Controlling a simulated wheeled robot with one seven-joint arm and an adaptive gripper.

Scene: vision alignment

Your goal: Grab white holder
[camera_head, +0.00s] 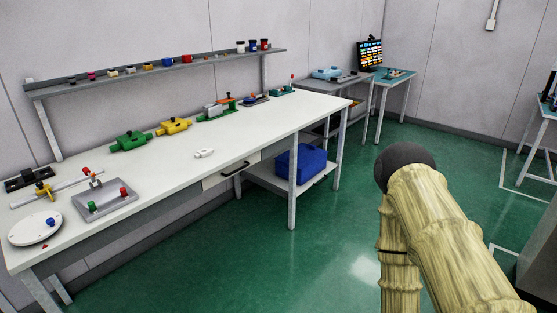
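A small white holder (204,153) lies on the white workbench (240,130), near its front edge and above the drawer. It lies apart from the other items, with bare tabletop around it. My arm, in a ribbed yellowish cover with a dark rounded joint, stands at the right over the floor, well away from the bench. My gripper is not in view.
Green (130,141) and yellow (174,126) devices stand behind the holder. A grey plate with knobs (106,200) and a round white plate (36,228) are at the left. A blue crate (300,163) sits on the lower shelf. Green floor (220,255) before the bench is clear.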

